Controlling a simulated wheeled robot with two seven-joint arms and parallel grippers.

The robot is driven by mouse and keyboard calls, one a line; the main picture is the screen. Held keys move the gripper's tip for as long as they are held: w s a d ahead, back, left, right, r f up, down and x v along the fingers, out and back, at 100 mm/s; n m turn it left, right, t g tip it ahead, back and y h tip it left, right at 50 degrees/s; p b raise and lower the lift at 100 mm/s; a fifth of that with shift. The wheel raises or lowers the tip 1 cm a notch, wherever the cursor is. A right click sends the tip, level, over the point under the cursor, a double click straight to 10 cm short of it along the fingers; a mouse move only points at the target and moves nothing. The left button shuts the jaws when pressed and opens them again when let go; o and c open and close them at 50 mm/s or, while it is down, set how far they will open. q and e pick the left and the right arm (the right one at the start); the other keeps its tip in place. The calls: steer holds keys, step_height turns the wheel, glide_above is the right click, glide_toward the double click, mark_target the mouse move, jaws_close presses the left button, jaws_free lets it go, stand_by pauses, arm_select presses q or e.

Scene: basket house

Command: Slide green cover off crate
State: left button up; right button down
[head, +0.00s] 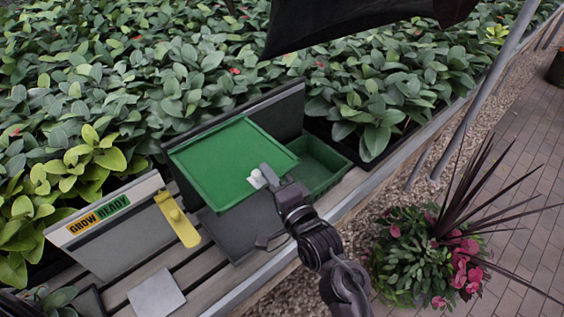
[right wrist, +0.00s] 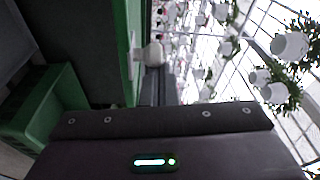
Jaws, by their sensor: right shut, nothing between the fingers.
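The green cover (head: 225,160) is a flat rimmed panel, tilted, over the left part of the green crate (head: 322,170). The crate's right part is uncovered and looks empty. A white knob (head: 256,179) is at the cover's right side. My right gripper (head: 268,177) is shut and empty, with its fingertips right at the knob; I cannot tell whether they touch it. In the right wrist view the knob (right wrist: 152,54) is just ahead of the fingers (right wrist: 155,86), beside the cover's green edge (right wrist: 128,45). My left gripper is not in view.
Dense plants are behind; a flower pot (head: 425,255) is at the right.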

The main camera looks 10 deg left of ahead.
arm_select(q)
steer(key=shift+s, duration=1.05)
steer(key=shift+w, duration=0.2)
